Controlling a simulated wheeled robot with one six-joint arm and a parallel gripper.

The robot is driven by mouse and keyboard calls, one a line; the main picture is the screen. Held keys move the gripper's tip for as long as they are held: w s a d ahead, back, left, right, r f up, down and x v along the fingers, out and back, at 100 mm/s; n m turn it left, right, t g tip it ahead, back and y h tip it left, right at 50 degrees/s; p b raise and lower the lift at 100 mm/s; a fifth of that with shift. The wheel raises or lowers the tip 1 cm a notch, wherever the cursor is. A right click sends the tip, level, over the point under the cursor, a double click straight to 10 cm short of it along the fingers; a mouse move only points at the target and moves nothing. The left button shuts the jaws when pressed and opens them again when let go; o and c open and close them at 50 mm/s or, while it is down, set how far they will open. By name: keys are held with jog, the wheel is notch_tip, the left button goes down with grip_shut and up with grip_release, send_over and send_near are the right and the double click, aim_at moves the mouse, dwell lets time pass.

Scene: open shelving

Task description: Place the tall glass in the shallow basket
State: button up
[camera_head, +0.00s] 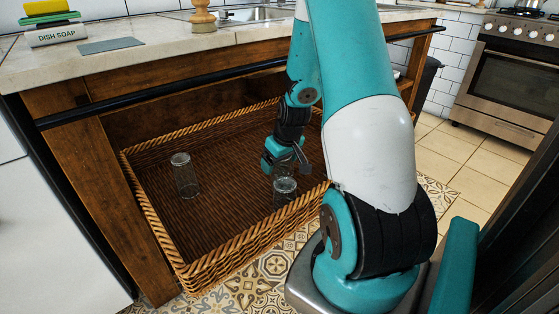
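A large shallow wicker basket (224,257) lies under the counter, its inside brown and mostly bare. One clear tall glass (185,176) stands upright in its left part. A second clear glass (285,188) is at the basket's front right, just below my gripper (285,164).
The wooden counter frame with a black rail (190,88) runs above the basket. On the counter are a dish soap block (56,34) with a sponge, a grey cloth (110,45) and a wooden item (203,17). An oven (510,75) stands at the right. The basket's middle is free.

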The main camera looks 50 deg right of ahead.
jog(key=shift+r, duration=0.1)
jog(key=p+v, duration=0.4)
jog(key=v, duration=0.8)
jog(key=shift+s+p, duration=0.1)
jog(key=shift+p, duration=0.25)
jog(key=w+a+r+n+y, duration=0.15)
jog(key=a+r, duration=0.25)
jog(key=a, duration=0.5)
jog(key=w+a+r+n+y, duration=0.1)
jog(key=w+a+r+n, duration=0.15)
jog(key=a, duration=0.75)
jog(key=s+a+r+n+g+y, duration=0.1)
jog(key=s+a+r+n, duration=0.1)
jog(key=s+a, duration=0.5)
jog(key=s+a+r+n+g+y, duration=0.1)
jog(key=s+a+r+n+g, duration=0.1)
jog(key=s+a+r, duration=0.3)
jog(key=s+a+n, duration=0.1)
jog(key=s+a, duration=0.2)
jog(key=a, duration=0.3)
jog(key=shift+a+n, duration=0.3)
jog(key=shift+a, duration=0.1)
jog(key=shift+s+y, duration=0.1)
jog(key=shift+y, duration=0.15)
